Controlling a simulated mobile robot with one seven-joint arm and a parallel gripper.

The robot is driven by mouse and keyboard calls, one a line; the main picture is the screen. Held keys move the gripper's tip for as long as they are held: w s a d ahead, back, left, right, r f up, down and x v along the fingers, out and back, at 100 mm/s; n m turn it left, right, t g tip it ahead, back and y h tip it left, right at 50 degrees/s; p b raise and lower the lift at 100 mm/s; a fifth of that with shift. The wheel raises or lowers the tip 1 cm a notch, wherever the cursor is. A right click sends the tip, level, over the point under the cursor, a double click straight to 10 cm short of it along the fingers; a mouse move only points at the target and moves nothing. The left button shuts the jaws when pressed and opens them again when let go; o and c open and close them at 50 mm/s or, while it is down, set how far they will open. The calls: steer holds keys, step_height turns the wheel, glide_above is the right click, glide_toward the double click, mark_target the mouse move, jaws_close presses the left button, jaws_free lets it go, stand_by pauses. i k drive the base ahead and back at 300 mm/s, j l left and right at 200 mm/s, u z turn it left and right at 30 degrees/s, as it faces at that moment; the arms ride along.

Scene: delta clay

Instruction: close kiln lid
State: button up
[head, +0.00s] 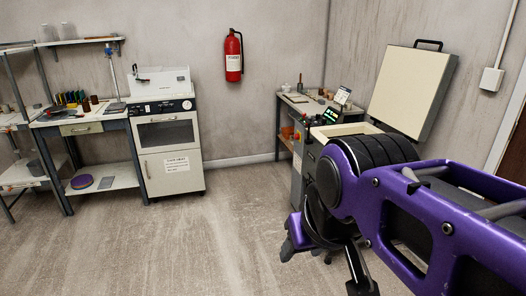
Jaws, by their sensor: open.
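The kiln (338,130) stands at the right, largely hidden behind my purple arm; its pale top rim and grey front show. Its lid (408,92), a thick cream square slab with grey edges and a black handle on top, stands raised and tilted slightly back, well open. My gripper (292,238) is low in front of the kiln, below the lid and apart from it. Its dark fingers are partly hidden by my arm; they are open and I see nothing held.
A side table (284,118) with small items stands behind the kiln. A red fire extinguisher (233,56) hangs on the back wall. The middle floor is clear.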

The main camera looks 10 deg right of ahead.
mark_target(412, 84)
steer(key=z, duration=1)
